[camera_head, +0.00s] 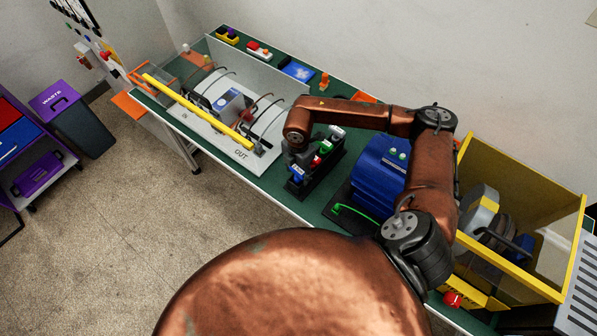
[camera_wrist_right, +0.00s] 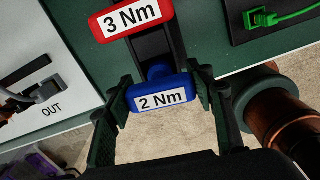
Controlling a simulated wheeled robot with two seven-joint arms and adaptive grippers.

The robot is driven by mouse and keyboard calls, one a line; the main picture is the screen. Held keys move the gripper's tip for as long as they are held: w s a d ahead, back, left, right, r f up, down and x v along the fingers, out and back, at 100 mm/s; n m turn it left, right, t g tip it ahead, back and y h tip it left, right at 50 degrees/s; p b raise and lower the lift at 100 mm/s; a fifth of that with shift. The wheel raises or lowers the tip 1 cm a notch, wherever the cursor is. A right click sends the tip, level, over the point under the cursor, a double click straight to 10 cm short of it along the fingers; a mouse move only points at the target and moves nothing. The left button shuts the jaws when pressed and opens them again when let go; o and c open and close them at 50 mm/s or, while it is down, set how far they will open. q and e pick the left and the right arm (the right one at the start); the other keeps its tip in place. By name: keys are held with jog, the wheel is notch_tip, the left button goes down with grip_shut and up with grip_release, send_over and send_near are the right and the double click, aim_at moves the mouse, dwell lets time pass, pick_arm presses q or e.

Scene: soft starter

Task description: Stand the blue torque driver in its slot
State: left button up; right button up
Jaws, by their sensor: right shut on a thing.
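The blue torque driver (camera_wrist_right: 160,94), labelled 2 Nm, is between the two fingers of my right gripper (camera_wrist_right: 162,84) in the right wrist view. The fingers are shut on its blue head. In the head view the blue driver (camera_head: 298,173) is at the near end of the black rack (camera_head: 304,188), with my right gripper (camera_head: 292,156) beside it. Its shaft and tip are mostly hidden under its head, so I cannot tell how far it sits in a slot. The red 3 Nm driver (camera_wrist_right: 130,18) is next to it. My left gripper is not in view.
Green (camera_head: 325,148) and white (camera_head: 337,132) drivers stand farther along the rack. A blue motor (camera_head: 378,172) is to the right, with a green cable (camera_head: 356,212). A clear-fronted enclosure with a yellow bar (camera_head: 195,109) is to the left. The green table's front edge is close.

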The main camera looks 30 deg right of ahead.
jog(key=shift+f, duration=0.2)
jog(key=o, duration=1.2)
notch_tip(320, 180, up, 12)
jog(key=shift+r, duration=0.1)
